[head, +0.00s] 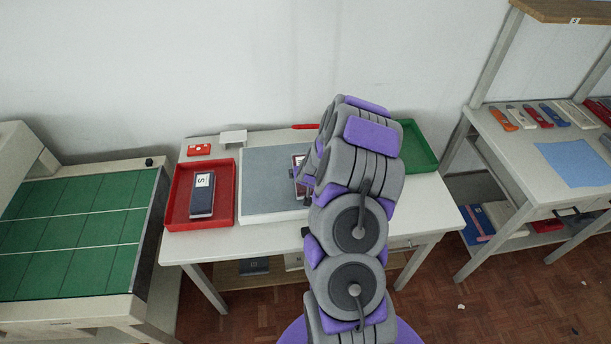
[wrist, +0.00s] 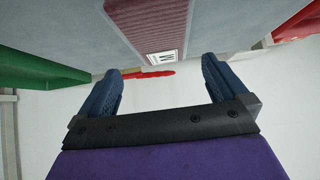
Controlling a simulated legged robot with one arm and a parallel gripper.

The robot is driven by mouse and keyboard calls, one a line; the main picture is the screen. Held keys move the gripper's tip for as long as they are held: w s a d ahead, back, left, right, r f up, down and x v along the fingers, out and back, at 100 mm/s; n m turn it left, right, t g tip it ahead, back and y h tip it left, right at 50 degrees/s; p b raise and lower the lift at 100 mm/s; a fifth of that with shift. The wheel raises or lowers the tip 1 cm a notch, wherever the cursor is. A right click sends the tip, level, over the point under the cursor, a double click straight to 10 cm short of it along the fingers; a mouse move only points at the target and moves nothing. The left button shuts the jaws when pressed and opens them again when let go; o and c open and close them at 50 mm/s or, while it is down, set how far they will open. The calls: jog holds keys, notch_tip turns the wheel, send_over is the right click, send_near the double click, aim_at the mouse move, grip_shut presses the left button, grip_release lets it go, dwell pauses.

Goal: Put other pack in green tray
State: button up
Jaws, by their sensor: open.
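A maroon pack with a white label (wrist: 150,24) lies on the grey mat (wrist: 225,18) in the wrist view, beyond my fingertips. In the head view the pack (head: 298,161) shows only in part beside my arm. My gripper (wrist: 158,72) is open, with nothing between its fingers; my arm hides it in the head view. The green tray (head: 422,158) stands right of the mat, partly behind my arm, and looks empty where visible. A dark pack with a white label marked S (head: 202,204) lies in the red tray (head: 229,172) on the left.
A small red box (head: 199,149), a white stand (head: 233,137) and a red tool (head: 305,126) sit along the table's back. A green-topped machine (head: 80,225) stands left. A side table (head: 500,140) with several coloured items and a blue sheet (head: 575,162) stands right.

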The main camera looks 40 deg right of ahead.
aim_at(296, 158)
jog(key=shift+w+d+f, duration=0.1)
jog(key=shift+w+f, duration=0.85)
jog(key=shift+f, duration=0.1)
jog(key=shift+w+d+f+b, duration=0.3)
jog(key=shift+d+f, duration=0.1)
jog(key=x, duration=0.1)
jog(key=b+x, duration=0.1)
jog(key=x, duration=0.1)
jog(key=shift+s+d+f, duration=0.1)
jog(key=shift+d+f, duration=0.15)
jog(key=shift+f, duration=0.1)
jog(key=shift+w+f, duration=0.35)
jog(key=shift+f, duration=0.05)
jog(key=shift+r, duration=0.1)
jog(key=shift+c, duration=0.5)
jog(key=shift+d, duration=0.1)
jog(key=c, duration=0.8)
jog(key=shift+o, duration=0.2)
jog(key=shift+r, duration=0.1)
